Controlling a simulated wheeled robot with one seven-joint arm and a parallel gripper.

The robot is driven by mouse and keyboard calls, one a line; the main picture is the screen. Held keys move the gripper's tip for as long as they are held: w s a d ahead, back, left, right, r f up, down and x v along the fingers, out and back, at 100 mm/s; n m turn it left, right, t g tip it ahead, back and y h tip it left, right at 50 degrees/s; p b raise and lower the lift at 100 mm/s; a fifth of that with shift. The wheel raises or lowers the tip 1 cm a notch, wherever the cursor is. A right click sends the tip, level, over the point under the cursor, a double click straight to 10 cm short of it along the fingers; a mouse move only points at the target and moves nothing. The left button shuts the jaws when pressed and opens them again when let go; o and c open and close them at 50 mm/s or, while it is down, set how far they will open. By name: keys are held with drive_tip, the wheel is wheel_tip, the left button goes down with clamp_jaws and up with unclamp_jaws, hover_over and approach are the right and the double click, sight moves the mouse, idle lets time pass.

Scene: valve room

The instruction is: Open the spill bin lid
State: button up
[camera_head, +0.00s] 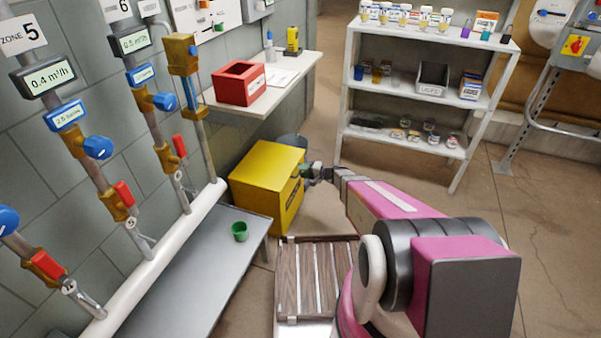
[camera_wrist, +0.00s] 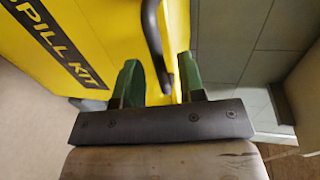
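The yellow spill bin (camera_head: 262,180) stands on the floor beside the grey bench, its lid (camera_head: 270,163) down. My gripper (camera_head: 308,171) is at the bin's right side, near its upper edge. In the wrist view the bin's yellow side (camera_wrist: 95,25) with "SPILL KIT" lettering fills the upper left. A black bar handle (camera_wrist: 152,35) runs down between the two green fingers of my gripper (camera_wrist: 161,80), closer to the left finger. The fingers are apart; I cannot tell whether either touches the handle.
A grey bench (camera_head: 180,275) with a green cup (camera_head: 239,231) is left of the bin. A wall shelf (camera_head: 275,95) with a red box (camera_head: 241,83) hangs above it. A dark bucket (camera_head: 291,141) is behind the bin. Open floor lies right, before the white rack (camera_head: 405,140).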

drive_tip(key=shift+x, duration=0.85)
clamp_jaws()
drive_tip(key=w+a+r+g+h, duration=0.1)
drive_tip(key=a+r+h, duration=0.2)
drive_tip(key=r, duration=0.8)
drive_tip(key=w+a+r+g+h, duration=0.1)
drive_tip(key=a+r+h, duration=0.3)
drive_tip(key=r, duration=0.7)
drive_tip(key=shift+w+a+g, duration=0.4)
drive_tip(key=shift+w+a, duration=0.4)
drive_tip(key=shift+a, duration=0.1)
unclamp_jaws()
